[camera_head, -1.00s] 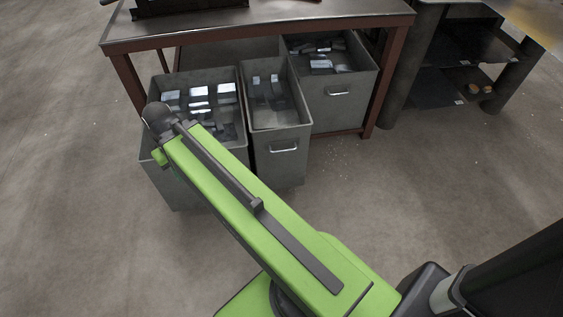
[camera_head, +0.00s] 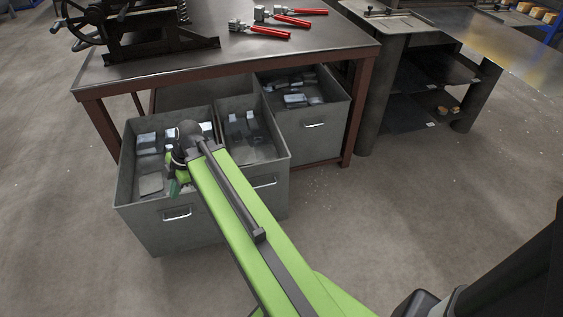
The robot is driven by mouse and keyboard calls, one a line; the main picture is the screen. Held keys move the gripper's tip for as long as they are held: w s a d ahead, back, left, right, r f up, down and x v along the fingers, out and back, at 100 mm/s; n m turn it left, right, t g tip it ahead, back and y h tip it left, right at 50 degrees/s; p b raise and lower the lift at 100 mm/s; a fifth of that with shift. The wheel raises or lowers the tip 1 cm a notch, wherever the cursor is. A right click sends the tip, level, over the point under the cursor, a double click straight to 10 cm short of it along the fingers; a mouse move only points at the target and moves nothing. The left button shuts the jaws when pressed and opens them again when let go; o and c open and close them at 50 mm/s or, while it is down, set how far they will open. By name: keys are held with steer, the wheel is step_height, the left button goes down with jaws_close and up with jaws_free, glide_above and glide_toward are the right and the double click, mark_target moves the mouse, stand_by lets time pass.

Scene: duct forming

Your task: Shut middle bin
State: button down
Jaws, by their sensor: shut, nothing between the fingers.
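The middle bin (camera_head: 280,197) is a narrow grey open-topped metal drawer with a front handle. It sticks out from under the workbench, between a left bin and a right bin, with metal pieces inside. My green arm crosses in front of it and hides part of its left side and front. My gripper (camera_head: 175,186) shows only in small part below the arm's end, mostly hidden by the wrist. It appears over the left bin, left of the middle bin, and is shut and empty.
The left bin (camera_head: 153,222) sticks out farther forward than the middle one. The right bin (camera_head: 328,138) sits farther back under the workbench (camera_head: 240,48). Red-handled tools (camera_head: 268,31) lie on the bench. A dark shelf unit (camera_head: 376,100) stands right. Floor in front is clear.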

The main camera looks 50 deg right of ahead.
steer(key=s+d+t+b, duration=0.1)
steer(key=s+d+t, duration=0.1)
steer(key=d, duration=1.3)
steer(key=s+d+f+m+t+h+b, duration=0.1)
steer(key=s+d+m+h+b, duration=0.15)
steer(key=s+d, duration=0.95)
steer(key=s+d+f+m+t+h+b, duration=0.15)
steer(key=s+d+m, duration=0.25)
steer(key=s+d, duration=0.8)
steer(key=b, duration=0.7)
glide_toward(286, 162)
steer(key=s+f+x, duration=0.1)
steer(key=x, duration=0.3)
steer(key=shift+w+d+r+y, duration=0.15)
steer(key=shift+w+y, duration=0.15)
steer(key=shift+w, duration=0.3)
